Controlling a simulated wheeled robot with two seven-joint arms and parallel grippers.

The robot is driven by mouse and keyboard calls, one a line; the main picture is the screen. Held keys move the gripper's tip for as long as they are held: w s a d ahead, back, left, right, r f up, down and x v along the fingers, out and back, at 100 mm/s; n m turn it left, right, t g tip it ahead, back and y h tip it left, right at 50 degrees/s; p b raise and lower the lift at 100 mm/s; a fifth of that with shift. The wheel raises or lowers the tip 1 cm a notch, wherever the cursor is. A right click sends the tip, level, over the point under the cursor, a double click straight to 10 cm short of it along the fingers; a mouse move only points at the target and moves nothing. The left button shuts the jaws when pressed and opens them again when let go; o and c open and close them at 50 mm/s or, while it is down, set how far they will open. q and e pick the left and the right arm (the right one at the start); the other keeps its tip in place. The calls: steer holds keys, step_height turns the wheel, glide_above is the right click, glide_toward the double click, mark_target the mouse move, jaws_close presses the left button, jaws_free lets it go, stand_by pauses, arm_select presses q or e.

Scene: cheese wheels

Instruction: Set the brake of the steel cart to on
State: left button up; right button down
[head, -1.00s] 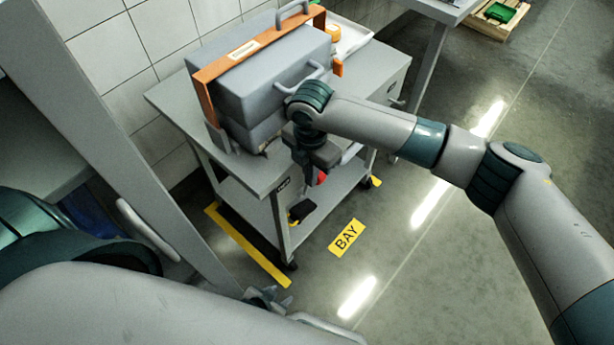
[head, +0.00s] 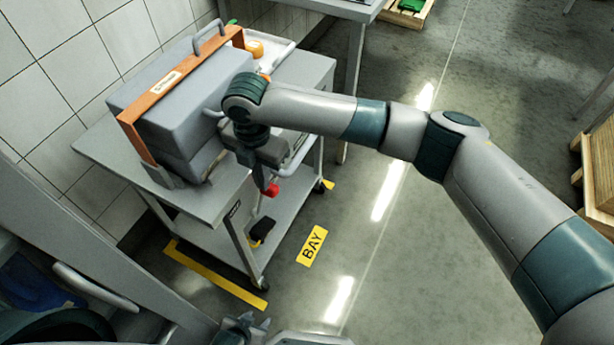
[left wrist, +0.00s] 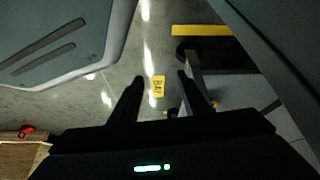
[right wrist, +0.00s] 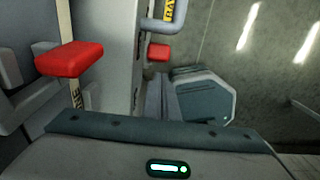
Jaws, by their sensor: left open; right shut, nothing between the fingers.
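The steel cart (head: 205,207) stands by the tiled wall at left in the head view, a large grey case with an orange strap on its top. A red handle (head: 272,189) shows at its near right side, beside my right gripper (head: 264,184). In the right wrist view a red grip (right wrist: 70,59) with a yellow lettered strip is at left, and a smaller red piece (right wrist: 158,52) lies beyond my shut, empty fingers (right wrist: 166,95). I cannot tell whether they touch it. The brake's setting is not readable. My left gripper (head: 247,325) is low, open and empty, away from the cart.
A black and yellow item (head: 262,230) is on or near the cart's lower shelf. A yellow BAY plate (head: 312,245) and yellow tape (head: 215,278) mark the floor. A grey table (head: 345,10) stands behind. Wooden crates (head: 598,165) are at right. The middle floor is clear.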

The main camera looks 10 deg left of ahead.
arm_select(q)
steer(key=shift+s+a+f+g+b, duration=0.4)
steer(key=shift+s+a+f+b, duration=0.1)
steer(key=shift+s+a, duration=0.2)
arm_select(e)
steer(key=s+d+r, duration=0.2)
steer(key=d+r, duration=0.4)
steer(key=d, duration=0.5)
steer(key=shift+s+r, duration=0.3)
arm_select(q)
steer(key=shift+w, duration=0.1)
arm_select(e)
steer(key=shift+d, duration=0.1)
steer(key=shift+s, duration=0.1)
